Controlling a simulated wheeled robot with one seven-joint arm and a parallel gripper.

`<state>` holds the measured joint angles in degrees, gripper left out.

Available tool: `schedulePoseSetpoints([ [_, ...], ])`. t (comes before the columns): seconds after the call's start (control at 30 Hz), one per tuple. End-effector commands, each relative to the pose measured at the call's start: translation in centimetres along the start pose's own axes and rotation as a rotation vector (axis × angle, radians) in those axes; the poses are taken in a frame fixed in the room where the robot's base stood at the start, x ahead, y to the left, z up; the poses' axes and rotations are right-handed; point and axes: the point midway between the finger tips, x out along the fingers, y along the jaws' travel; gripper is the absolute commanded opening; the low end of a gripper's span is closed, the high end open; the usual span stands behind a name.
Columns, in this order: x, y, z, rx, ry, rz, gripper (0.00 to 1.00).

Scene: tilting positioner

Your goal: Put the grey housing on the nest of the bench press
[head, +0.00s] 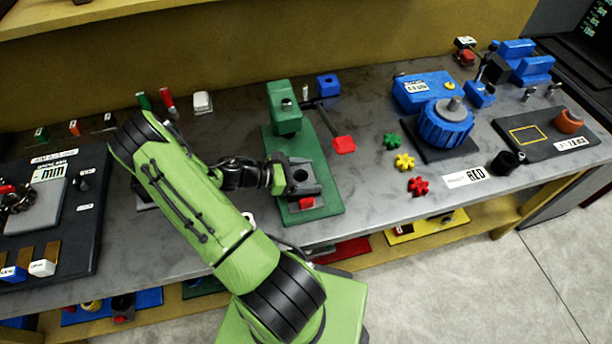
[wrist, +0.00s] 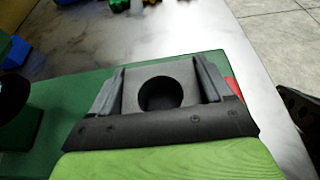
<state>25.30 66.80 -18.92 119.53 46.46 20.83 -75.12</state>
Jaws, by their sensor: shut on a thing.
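The bench press is green, with a base plate (head: 325,208), an upright head (head: 285,108) and a lever ending in a red handle (head: 344,145). My gripper (head: 288,178) is above the base plate, in front of the press head. It is shut on the grey housing (head: 312,170), a block with a round hole. In the wrist view the housing (wrist: 132,92) sits between the two fingers of my gripper (wrist: 160,90), hole facing up. The nest cannot be told apart from the housing and fingers; whether the housing rests on it or hangs just above is unclear.
Green, yellow and red gears (head: 404,161) lie to the right, near a blue rotary unit (head: 445,124). A blue block (head: 328,85) stands behind the press. The bench between press and gears is clear.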

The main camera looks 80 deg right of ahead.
Motion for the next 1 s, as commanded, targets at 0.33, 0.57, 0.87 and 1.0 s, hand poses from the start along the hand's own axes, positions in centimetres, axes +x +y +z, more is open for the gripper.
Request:
schedulePoseSetpoints([
  [0.33,-0.1,0.0,-0.1,-0.002,0.005,0.001,0.9],
  [0.57,-2.3,0.2,-0.1,-0.001,0.007,0.008,0.9],
  [0.87,-10.0,0.1,0.0,-0.002,0.006,0.007,0.9],
  [1.0,-11.8,0.1,0.1,-0.001,0.004,0.004,0.9],
])
